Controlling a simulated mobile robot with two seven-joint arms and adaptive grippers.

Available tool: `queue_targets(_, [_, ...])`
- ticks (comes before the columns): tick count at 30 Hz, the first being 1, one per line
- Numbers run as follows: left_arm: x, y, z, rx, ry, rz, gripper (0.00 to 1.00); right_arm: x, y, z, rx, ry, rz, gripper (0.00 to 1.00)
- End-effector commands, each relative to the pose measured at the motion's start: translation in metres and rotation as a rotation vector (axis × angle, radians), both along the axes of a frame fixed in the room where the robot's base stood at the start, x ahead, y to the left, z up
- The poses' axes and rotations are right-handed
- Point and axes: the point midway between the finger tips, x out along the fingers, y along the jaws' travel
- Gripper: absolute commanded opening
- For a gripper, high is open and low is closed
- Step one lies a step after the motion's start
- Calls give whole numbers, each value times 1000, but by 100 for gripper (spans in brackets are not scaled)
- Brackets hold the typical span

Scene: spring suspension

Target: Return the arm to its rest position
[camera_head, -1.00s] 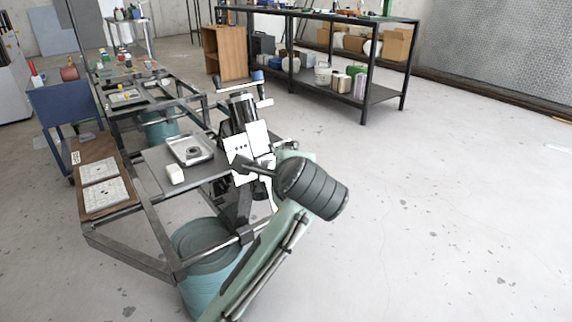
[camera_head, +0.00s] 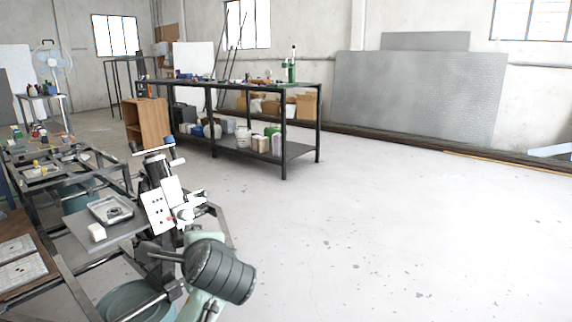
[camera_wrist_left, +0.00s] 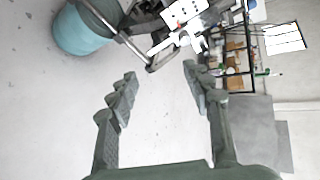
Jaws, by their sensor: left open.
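The machine with white panels (camera_wrist_left: 186,12) is beyond the fingertips at the top of that view. My right gripper is in neither view.
A metal bench with a tray (camera_head: 110,209) and a white block (camera_head: 97,232) is at left. A teal drum (camera_wrist_left: 82,30) shows in the wrist view. A black shelf table (camera_head: 284,140) stands at the back. The floor (camera_head: 400,230) on the right is clear.

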Motion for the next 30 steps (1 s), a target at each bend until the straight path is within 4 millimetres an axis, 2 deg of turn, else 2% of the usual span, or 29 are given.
queue_targets(1, [1, 18, -1, 44, -1, 19, 50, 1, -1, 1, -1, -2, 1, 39])
queue_targets(8, [0, 85, 1, 210, -1, 89, 50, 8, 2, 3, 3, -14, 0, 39])
queue_targets(18, [-10, 180, 24, 454, -1, 194, 50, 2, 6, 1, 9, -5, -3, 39])
queue_targets(19, [-10, 184, 19, 458, 6, 196, 50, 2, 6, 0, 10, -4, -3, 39])
queue_targets(21, [-6, 186, -10, 406, 28, 185, 50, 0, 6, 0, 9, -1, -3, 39])
queue_targets(26, [-4, 199, -67, 306, 61, 182, 50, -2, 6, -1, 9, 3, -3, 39])
queue_targets(30, [-10, 214, -128, 198, 99, 194, 50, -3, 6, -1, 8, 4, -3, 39])
